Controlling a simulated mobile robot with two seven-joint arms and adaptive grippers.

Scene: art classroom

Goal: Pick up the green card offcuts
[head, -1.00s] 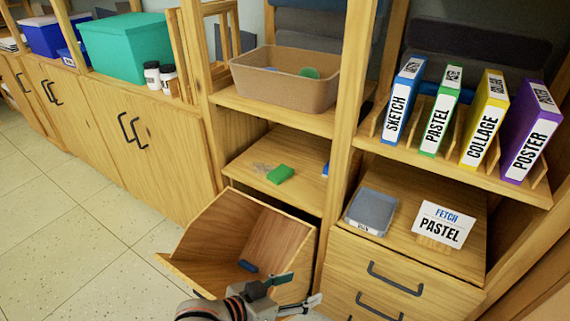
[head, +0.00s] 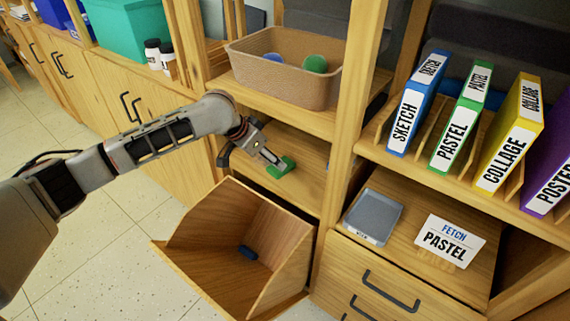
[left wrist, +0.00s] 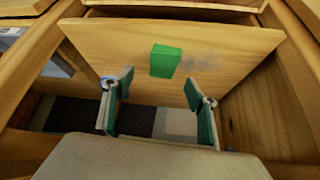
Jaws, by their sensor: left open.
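The green card offcuts (head: 285,168) show as a small green block lying on the middle wooden shelf, below the brown basket. In the left wrist view the green block (left wrist: 166,61) lies flat on the board, ahead of the fingers and roughly centred between them. My left gripper (head: 249,158) reaches in from the left, over the shelf's front. It is open and empty, with its fingers spread (left wrist: 160,103). In the head view one finger overlaps the block's edge; I cannot tell whether they touch. My right gripper is not in view.
A tilted-out wooden bin (head: 215,240) with a blue piece (head: 247,252) inside hangs open below the shelf. The brown basket (head: 290,85) stands on the shelf above. A wooden upright (head: 345,130) bounds the shelf on the right. A grey tray (head: 372,216) lies beyond it.

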